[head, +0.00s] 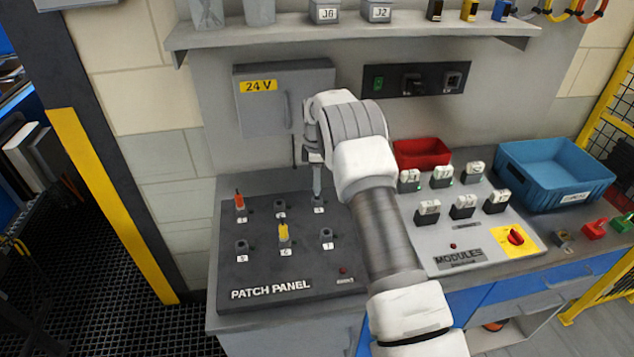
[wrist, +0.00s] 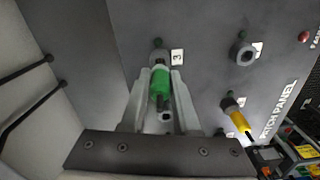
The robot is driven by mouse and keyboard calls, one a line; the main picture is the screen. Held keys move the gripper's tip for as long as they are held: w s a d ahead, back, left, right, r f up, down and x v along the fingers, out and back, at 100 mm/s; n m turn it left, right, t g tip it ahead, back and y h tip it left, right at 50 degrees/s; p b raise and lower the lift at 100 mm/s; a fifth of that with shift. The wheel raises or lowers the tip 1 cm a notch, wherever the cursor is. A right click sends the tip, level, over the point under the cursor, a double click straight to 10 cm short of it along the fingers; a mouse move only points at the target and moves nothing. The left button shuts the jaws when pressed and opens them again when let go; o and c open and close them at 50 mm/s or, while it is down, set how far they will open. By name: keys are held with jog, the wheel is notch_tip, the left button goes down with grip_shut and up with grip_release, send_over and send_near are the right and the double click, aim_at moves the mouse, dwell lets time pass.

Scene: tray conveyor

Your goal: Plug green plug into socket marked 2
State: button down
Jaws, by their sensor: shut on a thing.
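My gripper (wrist: 160,85) is shut on the green plug (wrist: 160,87), which shows between the fingers in the wrist view. The plug's far end lines up with the socket (wrist: 158,55) beside the label 3; I cannot tell whether it is seated in it or just above. In the head view my gripper (head: 317,182) points down over the back right socket of the dark patch panel (head: 265,265), and the green plug is not distinguishable there. Another socket (wrist: 165,117) shows between the fingers. The label 2 is not readable in either view.
An orange plug (head: 239,201) stands in the panel's back left socket. A yellow plug (head: 284,233) stands in the front middle socket marked 6. The modules panel (head: 455,240), red bin (head: 422,152) and blue bin (head: 556,175) lie to the right. A 24 V cabinet (head: 268,110) is behind.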

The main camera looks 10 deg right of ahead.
jog(key=shift+r+p, duration=0.8)
jog(key=shift+r, duration=1.2)
jog(key=shift+f, duration=0.1)
